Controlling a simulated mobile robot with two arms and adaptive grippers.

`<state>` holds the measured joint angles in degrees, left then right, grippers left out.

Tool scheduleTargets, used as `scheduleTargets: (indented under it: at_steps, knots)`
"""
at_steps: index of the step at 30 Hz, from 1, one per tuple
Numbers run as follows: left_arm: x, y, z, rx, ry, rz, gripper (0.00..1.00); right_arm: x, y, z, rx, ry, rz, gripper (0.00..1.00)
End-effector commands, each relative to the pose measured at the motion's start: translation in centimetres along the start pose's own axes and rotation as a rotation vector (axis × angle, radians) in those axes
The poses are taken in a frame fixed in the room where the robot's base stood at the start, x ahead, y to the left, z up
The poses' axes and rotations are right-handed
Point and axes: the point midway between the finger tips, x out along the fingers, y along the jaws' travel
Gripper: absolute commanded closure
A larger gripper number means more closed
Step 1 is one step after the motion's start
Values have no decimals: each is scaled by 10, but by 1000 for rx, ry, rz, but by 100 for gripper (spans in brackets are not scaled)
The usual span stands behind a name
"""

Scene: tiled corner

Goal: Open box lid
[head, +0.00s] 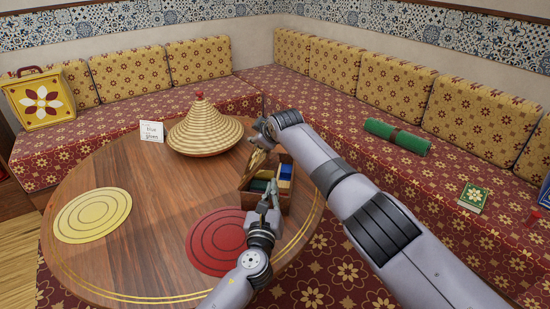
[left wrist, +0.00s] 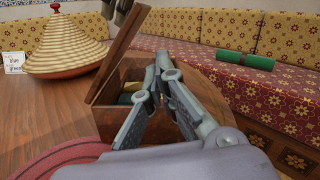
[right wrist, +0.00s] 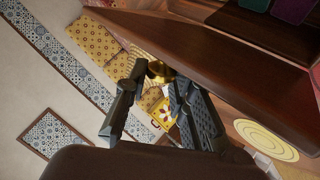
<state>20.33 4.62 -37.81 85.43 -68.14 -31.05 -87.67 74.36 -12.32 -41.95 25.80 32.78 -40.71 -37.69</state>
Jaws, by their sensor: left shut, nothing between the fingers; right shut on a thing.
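A wooden box (head: 249,200) stands near the right edge of the round table. Its lid (left wrist: 122,48) is raised and tilts up at the box's left side in the left wrist view. Blue, yellow and green items (head: 285,172) show inside. My right gripper (head: 264,128) is shut on the lid's brass knob (right wrist: 160,70), beyond the box; the lid's dark wood fills the upper part of the right wrist view. My left gripper (head: 268,190) is shut and empty at the near side of the box. In the left wrist view its fingers hide part of the box.
A woven conical cover (head: 205,127) and a small sign (head: 152,133) stand left of the box. Red (head: 216,242) and yellow (head: 92,215) mats lie on the table (head: 145,235). Cushioned benches surround it, with a green roll (head: 398,137) on the right one.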

Motion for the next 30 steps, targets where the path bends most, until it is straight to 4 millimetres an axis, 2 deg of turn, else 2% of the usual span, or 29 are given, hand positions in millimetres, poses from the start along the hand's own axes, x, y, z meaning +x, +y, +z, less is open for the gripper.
scheduleTargets:
  at_steps: [9,15,23,30]
  knots:
    - [27,-4,-8,-469,-81,120,100,0,1,-1,1,2,2,100]
    - [35,-7,-6,-660,-142,142,100,0,1,-1,1,2,2,100]
    - [47,-7,-4,-725,-166,144,100,-1,1,-1,0,2,2,100]
    - [85,1,1,-721,-166,144,100,-1,1,-1,0,2,2,100]
